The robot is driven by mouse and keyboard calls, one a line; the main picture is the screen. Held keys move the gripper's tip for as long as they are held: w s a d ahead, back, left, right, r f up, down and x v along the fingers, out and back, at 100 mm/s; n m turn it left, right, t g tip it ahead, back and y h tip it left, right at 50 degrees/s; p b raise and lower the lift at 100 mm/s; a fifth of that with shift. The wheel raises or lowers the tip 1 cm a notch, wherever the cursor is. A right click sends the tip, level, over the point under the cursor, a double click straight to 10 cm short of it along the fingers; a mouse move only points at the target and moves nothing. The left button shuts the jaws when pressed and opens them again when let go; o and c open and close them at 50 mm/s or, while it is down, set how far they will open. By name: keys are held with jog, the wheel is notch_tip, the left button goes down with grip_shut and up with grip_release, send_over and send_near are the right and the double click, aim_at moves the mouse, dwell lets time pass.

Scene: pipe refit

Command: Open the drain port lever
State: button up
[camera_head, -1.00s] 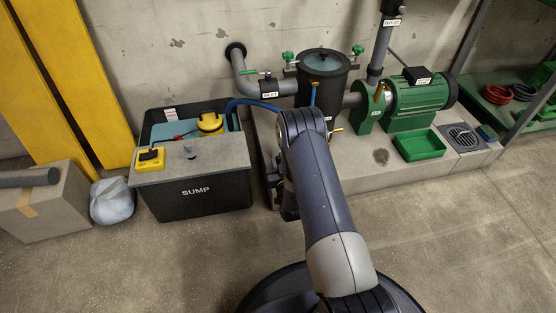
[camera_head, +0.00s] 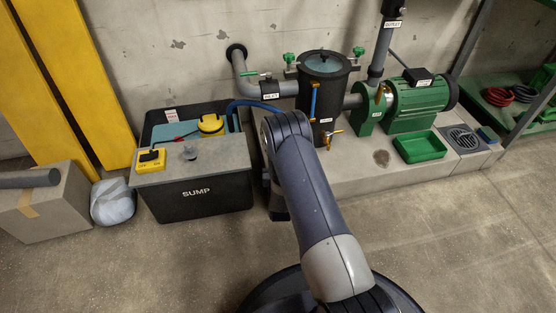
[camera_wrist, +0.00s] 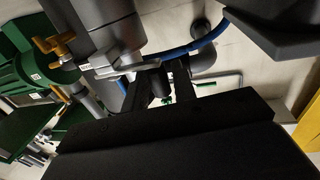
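The drain port lever (camera_head: 333,132) is a small brass-yellow handle low on the front of the dark, round strainer vessel (camera_head: 338,92), beneath a white label. In the wrist view the scene is turned over, and a brass lever (camera_wrist: 55,45) that looks like the same one sticks out from the vessel (camera_wrist: 98,22) at upper left. My gripper (camera_wrist: 160,78) shows in the wrist view with its two dark fingers apart. It is off to one side of the lever and not touching it. In the head view my arm hides the gripper.
The black sump box (camera_head: 205,195) stands left of my arm, with a blue hose (camera_head: 245,104) running to the vessel. The green pump motor (camera_head: 418,105) and green tray (camera_head: 419,146) are at right on the concrete plinth (camera_head: 350,177). The floor at front right is clear.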

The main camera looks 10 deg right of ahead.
jog(key=shift+o, duration=0.7)
jog(key=s+a+p, duration=0.2)
jog(key=s+p, duration=0.1)
jog(key=s, duration=0.7)
jog(key=shift+s+p, duration=0.3)
jog(key=shift+s, duration=0.05)
jog(key=shift+w+d, duration=0.1)
jog(key=shift+w, duration=0.05)
jog(key=w+b, duration=0.1)
jog(key=w, duration=0.2)
jog(key=w+d+b, duration=0.1)
jog(key=w, duration=0.3)
jog(key=w+b, duration=0.2)
jog(key=w, duration=0.1)
jog(key=shift+w+d+f, duration=0.1)
jog(key=shift+w+d, duration=0.15)
jog(key=shift+d, duration=0.15)
jog(key=shift+s+n+y, duration=0.1)
jog(key=shift+n+y, duration=0.2)
jog(key=shift+y, duration=0.2)
jog(key=shift+a+h, duration=0.1)
jog(key=shift+h, duration=0.2)
